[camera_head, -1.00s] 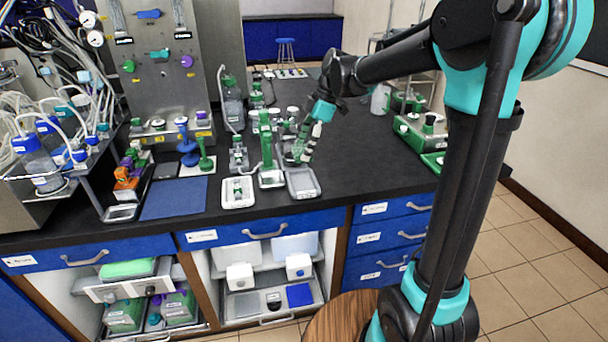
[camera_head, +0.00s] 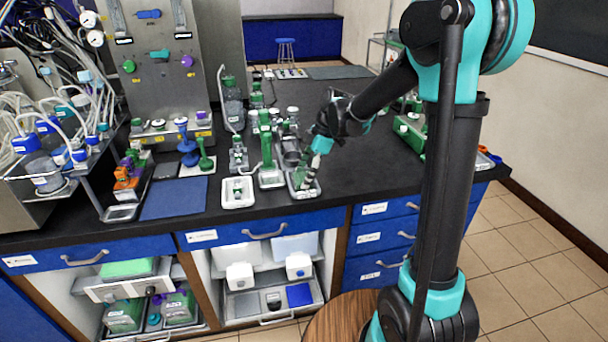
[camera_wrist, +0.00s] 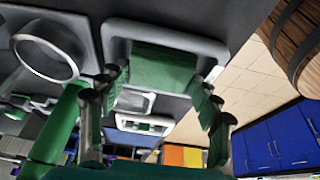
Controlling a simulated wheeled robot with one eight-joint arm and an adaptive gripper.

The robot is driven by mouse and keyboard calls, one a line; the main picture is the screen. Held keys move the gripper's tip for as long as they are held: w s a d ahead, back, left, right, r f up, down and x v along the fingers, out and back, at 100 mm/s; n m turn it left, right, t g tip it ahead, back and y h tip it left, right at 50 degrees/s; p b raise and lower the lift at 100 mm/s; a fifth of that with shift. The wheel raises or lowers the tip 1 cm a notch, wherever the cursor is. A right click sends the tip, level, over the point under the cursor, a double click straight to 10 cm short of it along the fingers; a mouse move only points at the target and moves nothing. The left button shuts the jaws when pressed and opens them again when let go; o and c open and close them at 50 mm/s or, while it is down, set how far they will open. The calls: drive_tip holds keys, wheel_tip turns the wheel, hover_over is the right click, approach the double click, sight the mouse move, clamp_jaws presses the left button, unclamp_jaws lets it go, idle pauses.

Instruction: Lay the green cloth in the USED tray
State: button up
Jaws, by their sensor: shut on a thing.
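The green cloth (camera_wrist: 163,68) shows in the wrist view as a folded green block between my fingers. My gripper (camera_wrist: 157,112) is shut on it, with a finger at either side. A grey shallow tray (camera_wrist: 216,46) lies behind the cloth, its pale rim around it. In the head view my gripper (camera_head: 306,172) is low over this grey tray (camera_head: 293,193) near the bench's front edge. My fingers hide most of the cloth there. I cannot tell whether the cloth touches the tray floor. No USED label is readable.
A tall green-topped item (camera_head: 267,150) stands close left of the tray. A white tray (camera_head: 238,193) with small green parts is further left, beside a blue mat (camera_head: 174,198). Several bottles stand behind. The dark bench top (camera_head: 375,160) is clear to the right.

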drive_tip(key=shift+f, duration=0.1)
drive_tip(key=o, duration=1)
drive_tip(key=v, duration=1.2)
drive_tip(key=s+d+f+m+t+h, duration=0.1)
drive_tip(key=s+d+f+m, duration=0.4)
drive_tip(key=s+d+m, duration=0.1)
drive_tip(key=s+d+f+m+t+h, duration=0.1)
drive_tip(key=s+d+f+m+t, duration=0.1)
drive_tip(key=s+d+f+m, duration=0.4)
drive_tip(key=s+d+f+m+t+h, duration=0.2)
drive_tip(key=s+d+f+m, duration=0.4)
drive_tip(key=s+d+m, duration=0.1)
drive_tip(key=shift+s+d+f+m, duration=0.1)
drive_tip(key=shift+s+f+m, duration=0.05)
drive_tip(key=shift+s+m, duration=0.35)
drive_tip(key=shift+s+d+f+m, duration=0.1)
drive_tip(key=shift+s+m, duration=0.15)
drive_tip(key=shift+m, duration=0.35)
